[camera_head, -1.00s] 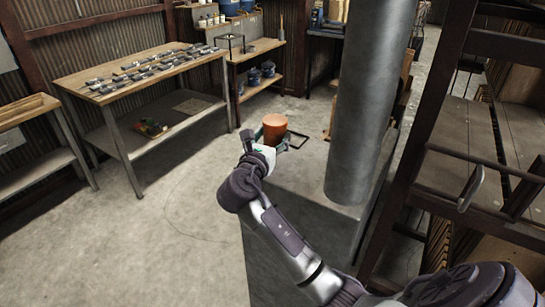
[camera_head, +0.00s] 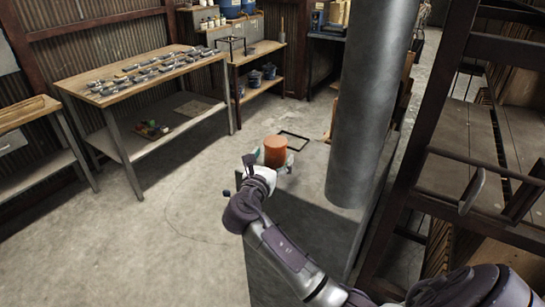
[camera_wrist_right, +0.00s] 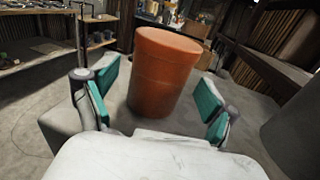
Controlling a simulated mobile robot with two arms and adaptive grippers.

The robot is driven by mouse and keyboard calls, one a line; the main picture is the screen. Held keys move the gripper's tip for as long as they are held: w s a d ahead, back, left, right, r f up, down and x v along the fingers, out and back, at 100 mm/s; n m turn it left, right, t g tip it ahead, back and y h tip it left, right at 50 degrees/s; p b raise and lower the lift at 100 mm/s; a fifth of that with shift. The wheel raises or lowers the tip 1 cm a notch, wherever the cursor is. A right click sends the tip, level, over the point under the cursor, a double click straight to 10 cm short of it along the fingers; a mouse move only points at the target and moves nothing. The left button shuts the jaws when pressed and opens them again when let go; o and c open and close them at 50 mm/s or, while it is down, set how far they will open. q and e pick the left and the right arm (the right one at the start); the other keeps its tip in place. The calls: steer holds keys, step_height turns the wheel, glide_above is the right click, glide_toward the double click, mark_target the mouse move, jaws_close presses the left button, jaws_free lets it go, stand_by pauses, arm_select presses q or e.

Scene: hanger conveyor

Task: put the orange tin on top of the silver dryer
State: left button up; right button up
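The orange tin (camera_head: 275,150) is upright at the far left corner of the silver dryer (camera_head: 309,177), a grey box with a thick upright cylinder on it. The tin appears at the dryer's top; its base is partly hidden, so I cannot tell whether it touches. My right gripper (camera_head: 271,160) is around the tin from the near side. In the right wrist view, the tin (camera_wrist_right: 162,75) is between the teal finger pads of the right gripper (camera_wrist_right: 159,98), with a visible gap on each side. The gripper is open. My left gripper is not in view.
The grey cylinder (camera_head: 367,100) rises just right of the tin. A dark metal rack (camera_head: 432,125) stands further right. A black rectangular frame (camera_head: 293,141) lies behind the tin. A wooden bench (camera_head: 110,92) with small parts is at the left; the floor (camera_head: 170,215) between is clear.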

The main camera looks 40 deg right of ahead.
steer(key=shift+r, duration=0.1)
steer(key=b+v, duration=0.2)
steer(key=v, duration=1)
step_height(320, 180, down, 17)
steer(key=w+a+y, duration=0.2)
steer(key=w+y, duration=0.1)
steer(key=y, duration=0.2)
steer(key=s+a+f+m+g+y, duration=0.1)
steer(key=s+f+m+g+y, duration=0.2)
steer(key=f, duration=0.9)
steer(key=s+a+f+m+y, duration=0.15)
steer(key=s+f, duration=0.35)
steer(key=f, duration=0.7)
steer(key=s+f+m+g+y, duration=0.1)
steer(key=s+f+m, duration=0.5)
steer(key=s, duration=0.6)
steer(key=s+f+m+g+y, duration=0.2)
steer(key=s+f+m, duration=0.4)
steer(key=s+f, duration=0.3)
steer(key=s+f+m+g+y, duration=0.2)
steer(key=s+f+m, duration=0.4)
steer(key=s, duration=1.1)
step_height(320, 180, down, 2)
steer(key=shift+s+a+f+g, duration=0.1)
steer(key=shift+s+a+g, duration=0.2)
steer(key=shift+g, duration=0.5)
steer(key=shift+a, duration=0.1)
